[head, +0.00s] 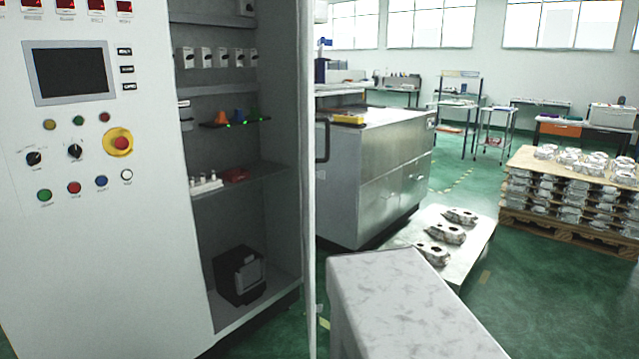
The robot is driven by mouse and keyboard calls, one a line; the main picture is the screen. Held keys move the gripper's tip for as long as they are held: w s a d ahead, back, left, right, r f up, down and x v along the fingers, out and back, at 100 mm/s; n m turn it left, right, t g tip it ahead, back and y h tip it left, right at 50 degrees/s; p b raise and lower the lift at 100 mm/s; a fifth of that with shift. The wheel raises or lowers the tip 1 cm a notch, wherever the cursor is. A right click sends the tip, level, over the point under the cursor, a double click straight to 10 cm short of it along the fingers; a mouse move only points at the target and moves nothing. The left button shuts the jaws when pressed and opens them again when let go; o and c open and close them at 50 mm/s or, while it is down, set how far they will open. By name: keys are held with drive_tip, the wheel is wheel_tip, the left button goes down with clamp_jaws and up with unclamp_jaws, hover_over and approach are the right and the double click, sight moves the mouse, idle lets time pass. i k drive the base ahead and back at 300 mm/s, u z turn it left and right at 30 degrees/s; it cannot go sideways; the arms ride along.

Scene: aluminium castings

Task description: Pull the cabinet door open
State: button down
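The cabinet (110,230) is white and stands at the left, with a control panel on its front. Its door (308,200) stands open and is seen almost edge-on as a thin pale strip. A dark handle (327,141) sticks out on the right side of the door. The grey interior (225,140) is exposed, with shelves holding small parts and a black box (239,275) at the bottom. My gripper is not in view, so I cannot tell where it is relative to the handle.
A pale block-like shape fills the bottom centre; I cannot tell what it is. Behind the door stands a grey metal workbench (375,180). A low platform (470,258) carries several castings. A wooden pallet (570,233) stacked with castings stands at the right. Green floor (555,300) is clear at lower right.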

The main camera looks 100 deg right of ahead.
sight(312, 70)
drive_tip(key=u, duration=0.2)
drive_tip(key=k, duration=0.5)
drive_tip(key=z, duration=1.45)
drive_tip(key=i, duration=1)
drive_tip(key=z, duration=0.1)
drive_tip(key=k, duration=0.45)
drive_tip(key=z, duration=0.05)
